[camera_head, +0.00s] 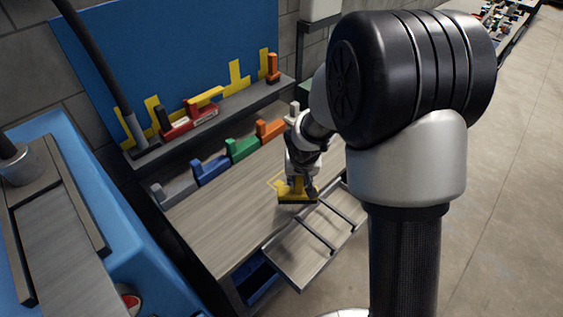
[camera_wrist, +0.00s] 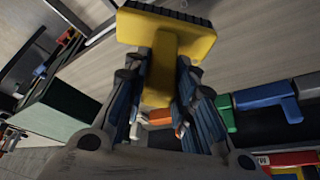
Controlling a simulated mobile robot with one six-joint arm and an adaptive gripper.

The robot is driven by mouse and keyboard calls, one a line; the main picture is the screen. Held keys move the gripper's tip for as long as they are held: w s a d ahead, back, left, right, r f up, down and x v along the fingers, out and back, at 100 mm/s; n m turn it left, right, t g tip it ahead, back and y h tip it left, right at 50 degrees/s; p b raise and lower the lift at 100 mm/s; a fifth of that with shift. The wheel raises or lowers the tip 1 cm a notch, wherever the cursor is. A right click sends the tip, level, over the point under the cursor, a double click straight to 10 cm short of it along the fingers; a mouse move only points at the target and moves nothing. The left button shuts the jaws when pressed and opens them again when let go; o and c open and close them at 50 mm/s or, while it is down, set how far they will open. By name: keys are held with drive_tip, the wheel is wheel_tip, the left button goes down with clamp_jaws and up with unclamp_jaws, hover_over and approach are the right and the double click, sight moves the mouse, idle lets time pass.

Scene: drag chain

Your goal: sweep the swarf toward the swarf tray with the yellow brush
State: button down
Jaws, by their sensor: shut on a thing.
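The yellow brush (camera_head: 296,195) has a dark underside and sits at the front part of the wooden bench top, by its front edge. My gripper (camera_head: 299,180) is above it and shut on its upright handle. In the wrist view the brush (camera_wrist: 168,42) shows its broad yellow head and dark bristle edge, with its handle between the fingers of my gripper (camera_wrist: 159,78). A shallow grey tray (camera_head: 297,251) with dark dividers lies along the front of the bench, just before the brush; it may be the swarf tray. I cannot make out any swarf.
Grey, blue (camera_head: 211,170), green (camera_head: 242,148) and orange (camera_head: 270,129) blocks line the back of the bench. A shelf (camera_head: 230,111) with tools and a blue board (camera_head: 175,60) stand behind. The bench top (camera_head: 225,215) left of the brush is clear. A blue machine (camera_head: 140,250) is at left.

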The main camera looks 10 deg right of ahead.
drive_tip(key=shift+r+p, duration=1.2)
drive_tip(key=shift+r, duration=0.65)
drive_tip(key=shift+s, duration=0.1)
